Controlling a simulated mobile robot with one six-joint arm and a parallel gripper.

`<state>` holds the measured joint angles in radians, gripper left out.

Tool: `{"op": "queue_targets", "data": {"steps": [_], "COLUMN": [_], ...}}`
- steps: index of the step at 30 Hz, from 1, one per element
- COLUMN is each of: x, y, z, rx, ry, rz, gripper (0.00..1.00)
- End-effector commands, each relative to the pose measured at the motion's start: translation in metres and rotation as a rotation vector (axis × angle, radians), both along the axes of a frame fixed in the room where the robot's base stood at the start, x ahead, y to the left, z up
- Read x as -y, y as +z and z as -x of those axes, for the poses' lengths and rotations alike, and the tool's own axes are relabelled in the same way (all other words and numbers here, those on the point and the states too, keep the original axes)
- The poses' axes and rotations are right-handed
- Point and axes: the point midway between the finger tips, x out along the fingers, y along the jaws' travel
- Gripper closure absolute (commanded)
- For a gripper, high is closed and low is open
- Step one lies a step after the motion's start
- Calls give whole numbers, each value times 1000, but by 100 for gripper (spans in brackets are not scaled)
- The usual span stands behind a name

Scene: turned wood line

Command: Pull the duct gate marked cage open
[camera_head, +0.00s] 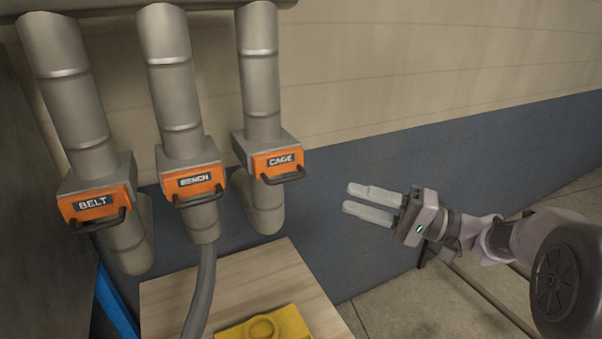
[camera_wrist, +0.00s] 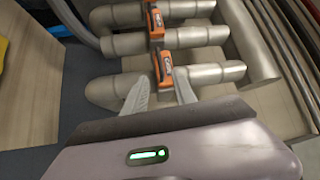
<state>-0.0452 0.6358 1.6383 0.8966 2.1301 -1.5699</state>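The duct gate marked CAGE (camera_head: 279,163) is the rightmost of three, an orange front with a black bow handle (camera_head: 285,178), set against a grey housing on a vertical duct. In the wrist view an orange gate front (camera_wrist: 165,68), apparently this one, lies just beyond my fingertips, its label too small to read surely. My gripper (camera_head: 350,198) is open and empty, to the right of the CAGE handle and slightly lower in the picture, apart from it. Its two fingers (camera_wrist: 160,84) show spread in the wrist view.
Gates marked BENCH (camera_head: 195,182) and BELT (camera_head: 94,204) stand left of CAGE, with similar handles. Below is a wooden bench top (camera_head: 180,292) with a yellow block (camera_head: 264,326). A grey hose (camera_head: 202,285) hangs from the BENCH duct. The wall right of CAGE is clear.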

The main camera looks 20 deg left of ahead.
Motion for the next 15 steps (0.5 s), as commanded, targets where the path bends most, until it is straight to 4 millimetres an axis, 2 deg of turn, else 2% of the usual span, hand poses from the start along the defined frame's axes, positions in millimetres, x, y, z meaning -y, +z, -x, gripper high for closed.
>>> {"op": "queue_targets", "data": {"steps": [3, 9, 15], "x": [-33, -84, -124], "y": [5, 12, 17], "z": [6, 12, 16], "rx": [-1, 0, -1], "ry": [5, 5, 3], "rz": [2, 3, 4], "gripper": [67, 67, 67]}}
